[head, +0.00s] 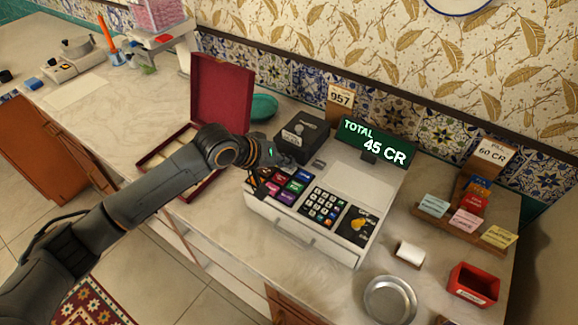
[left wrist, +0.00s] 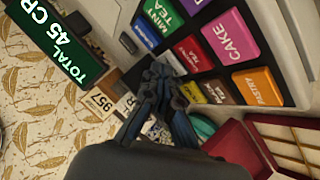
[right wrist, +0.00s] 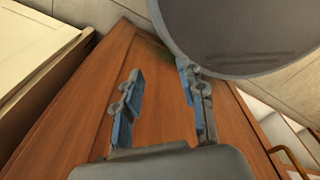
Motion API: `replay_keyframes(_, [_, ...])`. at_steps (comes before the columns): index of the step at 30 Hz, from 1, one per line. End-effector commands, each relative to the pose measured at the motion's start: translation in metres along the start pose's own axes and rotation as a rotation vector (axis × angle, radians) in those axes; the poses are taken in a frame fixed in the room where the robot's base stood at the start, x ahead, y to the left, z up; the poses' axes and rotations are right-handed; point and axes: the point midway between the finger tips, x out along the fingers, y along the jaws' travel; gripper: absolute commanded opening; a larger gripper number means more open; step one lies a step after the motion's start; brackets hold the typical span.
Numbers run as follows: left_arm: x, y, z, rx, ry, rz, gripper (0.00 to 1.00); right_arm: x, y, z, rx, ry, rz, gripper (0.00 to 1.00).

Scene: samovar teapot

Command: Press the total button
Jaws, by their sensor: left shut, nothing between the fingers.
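The cash register (head: 285,226) stands on the counter, with coloured item keys (head: 288,186), a number pad (head: 322,206) and a black panel with a yellow part (head: 361,224). Its green display (head: 374,145) reads TOTAL 45 CR. I cannot make out which key is the total button. My left gripper (head: 262,184) is shut and empty, over the left end of the item keys. My right gripper (right wrist: 161,95) is open and empty.
An open red box (head: 222,95) stands left of the register, with a dark printer-like box (head: 302,136) behind it. Right of it are a paper roll (head: 410,253), a metal dish (head: 390,299), a red tray (head: 473,286) and a card rack (head: 450,230).

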Motion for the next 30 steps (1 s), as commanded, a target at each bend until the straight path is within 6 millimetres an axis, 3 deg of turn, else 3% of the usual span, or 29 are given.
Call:
replay_keyframes(10, [-0.011,0.008,-0.007,0.000,-0.002,-0.001,0.00,-0.021,0.000,-0.002,0.000,0.000,0.000,0.40])
replay_keyframes(23, [-0.012,0.009,-0.008,0.000,-0.001,0.000,0.00,-0.023,0.000,-0.002,0.000,0.000,0.000,0.40])
replay_keyframes(30, [-0.026,0.019,-0.019,-0.001,0.000,0.000,0.00,-0.045,0.001,-0.004,0.000,0.000,0.000,0.40])
